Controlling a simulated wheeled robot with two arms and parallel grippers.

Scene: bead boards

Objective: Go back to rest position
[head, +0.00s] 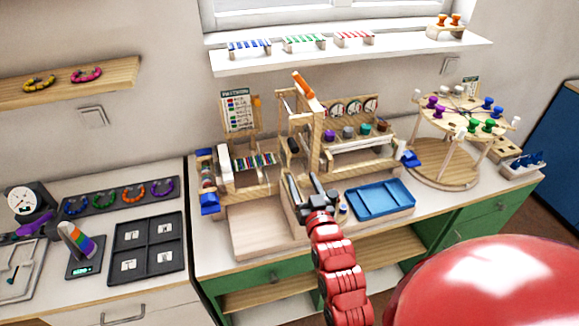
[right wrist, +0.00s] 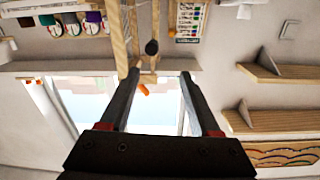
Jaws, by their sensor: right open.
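My right gripper (head: 303,181) is at the end of the red arm, over the front of the wooden bead station. In the right wrist view its two dark fingers (right wrist: 158,82) stand apart with nothing between them. Past them that view shows the wall, the window and shelves, turned upside down. The wooden bead station (head: 262,222) stands on the counter, with an orange-topped post and a blue tray (head: 380,200) at its right. In the head view I cannot tell whether the gripper touches the station. My left gripper is in neither view.
A round wooden carousel (head: 440,165) with coloured knobs stands at the right. On the left counter are a dark compartment tray (head: 147,247), a scale (head: 85,270) with a striped piece on it, and a dial gauge (head: 22,200). A white shelf (head: 350,52) hangs above.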

